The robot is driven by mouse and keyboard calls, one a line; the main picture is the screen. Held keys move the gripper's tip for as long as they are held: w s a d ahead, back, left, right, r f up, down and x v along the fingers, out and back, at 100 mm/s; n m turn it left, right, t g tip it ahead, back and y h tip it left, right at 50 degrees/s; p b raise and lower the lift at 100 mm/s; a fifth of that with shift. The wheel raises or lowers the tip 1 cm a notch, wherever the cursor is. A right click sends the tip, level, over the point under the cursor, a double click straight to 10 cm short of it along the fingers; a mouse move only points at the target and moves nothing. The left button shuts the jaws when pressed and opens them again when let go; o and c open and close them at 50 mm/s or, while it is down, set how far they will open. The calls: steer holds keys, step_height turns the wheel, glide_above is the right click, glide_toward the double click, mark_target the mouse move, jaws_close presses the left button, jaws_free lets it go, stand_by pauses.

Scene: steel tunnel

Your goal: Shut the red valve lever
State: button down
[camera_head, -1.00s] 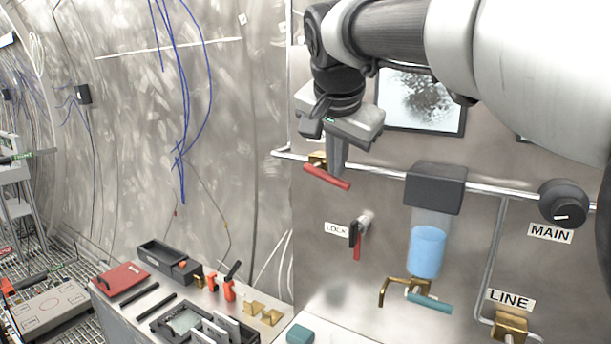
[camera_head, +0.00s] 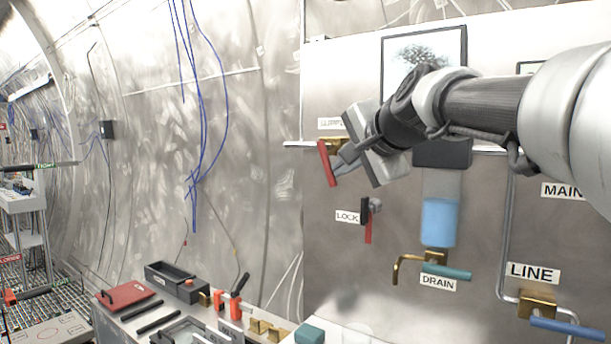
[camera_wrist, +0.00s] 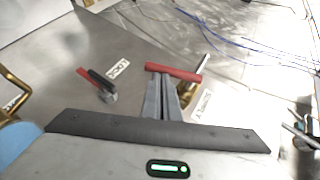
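The red valve lever (camera_head: 326,163) sits on a brass valve at the left of the wall panel, under a partly hidden label. It hangs steeply down, tilted slightly to the right at its lower end. My gripper (camera_head: 338,170) is at its right side, with the fingertips at the lever's lower part. In the wrist view, the lever (camera_wrist: 172,72) lies across the fingertips (camera_wrist: 161,78). The two fingers are close together and look shut, with nothing visible between them. The fingertips appear to touch the lever. My gripper's body hides part of the brass valve and pipe.
A smaller red handle (camera_head: 368,230) by the LOCK label is below my gripper. A blue-filled container (camera_head: 439,222) and teal DRAIN handle (camera_head: 447,271) stand to the right. A blue LINE handle (camera_head: 567,328) is lower right. A bench with tools (camera_head: 125,296) is lower left.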

steer(key=shift+w+a+f, duration=0.25)
steer(key=shift+f, duration=0.2)
steer(key=shift+w+a+f, duration=0.2)
steer(key=shift+a+f, duration=0.05)
steer(key=shift+f, duration=0.2)
steer(key=shift+a+f, duration=0.1)
stand_by(0.3)
